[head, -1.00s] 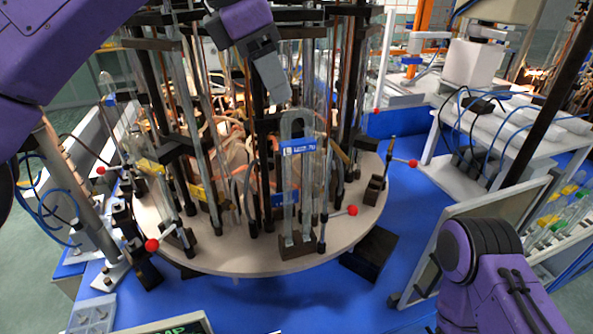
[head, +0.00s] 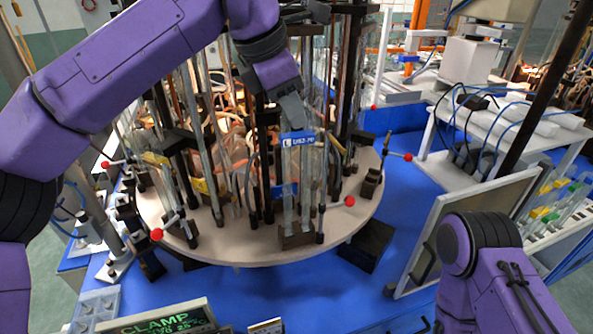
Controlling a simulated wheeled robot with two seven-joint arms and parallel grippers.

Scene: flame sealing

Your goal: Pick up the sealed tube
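A clear glass tube (head: 289,195) with a blue label near its top stands upright in a dark block (head: 297,236) at the front of the round turntable (head: 240,250). My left gripper (head: 292,113) comes down from above, its grey fingers at the tube's top just over the label. The fingers and wrist hide the tube's upper end. I cannot tell whether the fingers are closed on it. My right arm shows at the lower right, but its gripper is out of view.
Other glass tubes and dark posts crowd the turntable behind. Red-knobbed levers (head: 349,201) stick out around its rim. A grey-framed panel (head: 470,225) stands at the right, beside a rack of capped tubes (head: 560,205). A display (head: 165,322) sits at the front. The blue table (head: 300,290) has bare space.

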